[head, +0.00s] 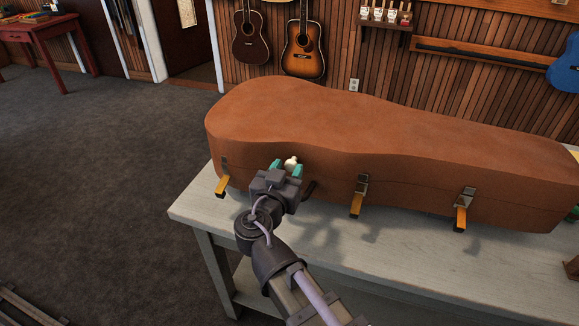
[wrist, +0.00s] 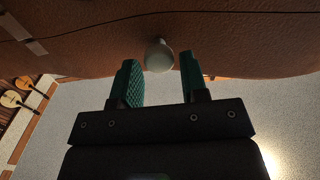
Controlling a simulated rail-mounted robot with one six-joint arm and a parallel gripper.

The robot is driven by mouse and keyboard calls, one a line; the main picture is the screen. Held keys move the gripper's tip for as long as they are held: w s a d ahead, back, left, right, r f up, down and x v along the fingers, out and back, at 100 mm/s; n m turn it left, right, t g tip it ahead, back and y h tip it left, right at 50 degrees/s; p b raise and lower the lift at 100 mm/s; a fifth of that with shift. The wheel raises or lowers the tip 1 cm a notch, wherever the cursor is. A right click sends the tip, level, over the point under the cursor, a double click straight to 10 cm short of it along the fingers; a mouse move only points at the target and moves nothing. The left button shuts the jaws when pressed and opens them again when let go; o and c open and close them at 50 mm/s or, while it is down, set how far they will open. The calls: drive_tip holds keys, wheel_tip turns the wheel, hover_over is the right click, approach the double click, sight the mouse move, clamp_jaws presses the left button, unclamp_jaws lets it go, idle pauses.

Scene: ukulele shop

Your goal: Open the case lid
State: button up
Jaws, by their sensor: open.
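The case (head: 330,130) is a brown guitar-shaped case lying on a pale table, its lid down. A small pale knob (head: 291,162) sticks out from its front side; it also shows in the wrist view (wrist: 159,56). Yellow latches (head: 222,186), (head: 356,204) and (head: 461,218) hang down and outward along the front. My gripper (head: 285,170) is at the front of the case with teal fingers open. In the wrist view, the fingers (wrist: 158,80) stand on either side of the knob's near end, with gaps visible. A dark handle (head: 309,190) is partly hidden beside my gripper.
The pale table (head: 400,252) has a bare strip in front of the case. Guitars (head: 303,50) hang on the wood-panelled wall behind. A red table (head: 45,38) stands far left. The grey floor (head: 90,170) to the left is open.

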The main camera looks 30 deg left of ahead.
drive_tip(key=shift+x, duration=0.8)
drive_tip(key=shift+c, duration=0.4)
clamp_jaws()
